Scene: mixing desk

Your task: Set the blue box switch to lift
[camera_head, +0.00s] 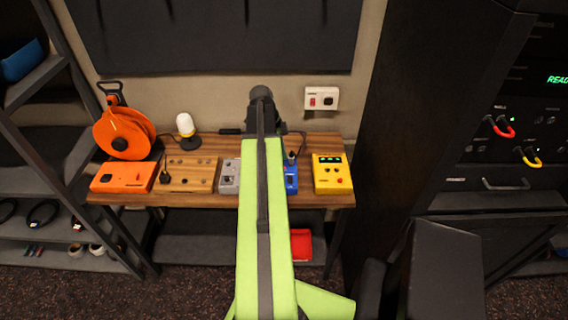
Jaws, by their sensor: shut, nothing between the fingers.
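The blue box (291,180) sits on the wooden desk, just right of my green arm, which covers its left part. A small dark part, perhaps the switch or a plug, shows near the top of the box; its position is too small to tell. My arm reaches up the middle of the picture and ends in a dark joint above the back of the desk. The fingers of my gripper are hidden behind the arm, so I cannot tell whether they touch the box.
A yellow box (332,174) stands right of the blue box and a grey box (229,177) left of my arm. An orange box (122,177), an orange reel (125,134) and a white lamp (185,125) are further left. A wall socket (321,98) is behind the desk (215,199).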

